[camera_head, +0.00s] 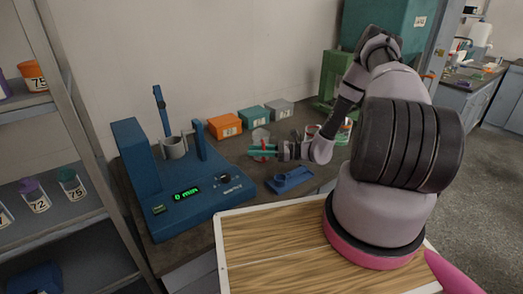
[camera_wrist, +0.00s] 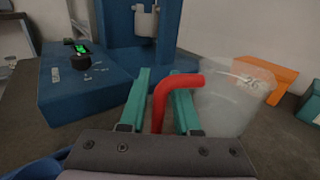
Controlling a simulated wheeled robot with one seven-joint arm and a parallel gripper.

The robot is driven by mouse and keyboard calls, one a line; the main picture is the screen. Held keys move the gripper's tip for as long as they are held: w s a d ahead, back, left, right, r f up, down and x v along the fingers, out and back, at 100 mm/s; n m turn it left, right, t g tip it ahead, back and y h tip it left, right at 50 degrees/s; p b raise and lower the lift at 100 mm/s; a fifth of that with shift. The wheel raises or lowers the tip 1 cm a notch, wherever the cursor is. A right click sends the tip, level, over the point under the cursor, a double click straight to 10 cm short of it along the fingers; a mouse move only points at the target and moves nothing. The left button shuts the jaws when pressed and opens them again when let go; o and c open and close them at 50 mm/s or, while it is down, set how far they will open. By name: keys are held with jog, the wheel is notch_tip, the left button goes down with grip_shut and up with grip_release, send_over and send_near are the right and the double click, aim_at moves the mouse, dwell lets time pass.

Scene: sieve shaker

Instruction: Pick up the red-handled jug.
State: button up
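The red-handled jug (camera_wrist: 228,100) is a clear, see-through vessel, just right of my fingers in the wrist view. Its red handle (camera_wrist: 160,103) stands between my two teal fingertips. In the head view the jug (camera_head: 261,136) is on the dark bench, partly hidden behind my fingers. My gripper (camera_wrist: 164,90) is open, with one finger on each side of the handle and a small gap showing. My gripper (camera_head: 262,152) also shows in the head view, reaching in from the right at low height. The jug's base is hidden.
The blue shaker machine (camera_head: 195,205) with a lit green display stands left of the jug. An orange box (camera_head: 224,126), a teal box (camera_head: 253,115) and a grey box (camera_head: 280,108) line the wall. A blue holder (camera_head: 290,180) lies in front. A wood-topped surface (camera_head: 265,250) is nearer.

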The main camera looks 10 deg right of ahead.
jog(key=shift+a, duration=0.15)
jog(key=shift+c, duration=0.3)
grip_shut()
dwell(1.1)
